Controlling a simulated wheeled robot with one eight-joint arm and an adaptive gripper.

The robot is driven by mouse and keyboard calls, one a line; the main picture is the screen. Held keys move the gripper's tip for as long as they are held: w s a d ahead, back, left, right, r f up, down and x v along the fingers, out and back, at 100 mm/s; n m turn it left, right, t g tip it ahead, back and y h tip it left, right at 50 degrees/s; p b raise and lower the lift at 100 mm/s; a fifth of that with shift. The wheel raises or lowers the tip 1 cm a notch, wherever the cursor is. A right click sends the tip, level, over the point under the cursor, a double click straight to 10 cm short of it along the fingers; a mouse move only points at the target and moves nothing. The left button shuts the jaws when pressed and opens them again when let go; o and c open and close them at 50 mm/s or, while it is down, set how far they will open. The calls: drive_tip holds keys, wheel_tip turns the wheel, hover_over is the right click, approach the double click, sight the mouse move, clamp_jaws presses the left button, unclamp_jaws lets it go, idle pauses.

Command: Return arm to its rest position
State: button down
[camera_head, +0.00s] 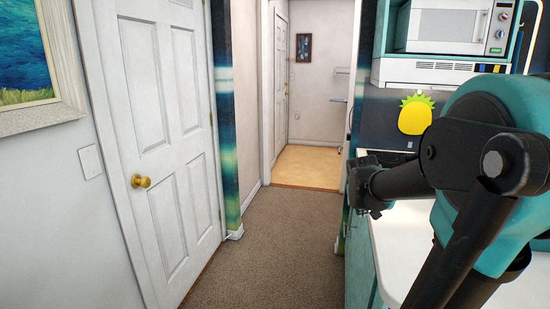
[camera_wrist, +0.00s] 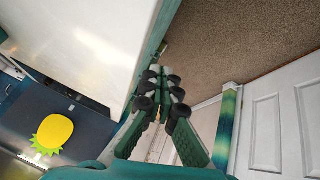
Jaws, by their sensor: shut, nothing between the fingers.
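My gripper (camera_wrist: 165,75) shows in the wrist view with its two dark green fingers brought together at the tips, shut and empty. My arm (camera_head: 440,170) fills the right side of the head view. It is bent, and its dark end reaches left past the edge of the white counter (camera_head: 403,240). The arm hides part of the counter and the wall behind it. In the wrist view the counter (camera_wrist: 95,45) is at the upper left of the fingers, and the carpet (camera_wrist: 235,40) is at the upper right.
A white door (camera_head: 160,130) with a brass knob (camera_head: 141,181) stands at the left. The carpeted passage (camera_head: 270,240) is clear to the open doorway. A microwave (camera_head: 455,27) is above the counter. A yellow pineapple-shaped piece (camera_head: 415,115) is on the dark backsplash.

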drive_tip(key=s+a+f+y, duration=0.3)
drive_tip(key=s+a+f, duration=0.4)
drive_tip(key=a, duration=0.3)
drive_tip(key=s+f+g, duration=0.2)
drive_tip(key=s+f, duration=0.5)
drive_tip(key=s, duration=0.5)
drive_tip(key=shift+s+f, duration=0.2)
drive_tip(key=shift+s, duration=0.05)
drive_tip(key=shift+s+d, duration=0.1)
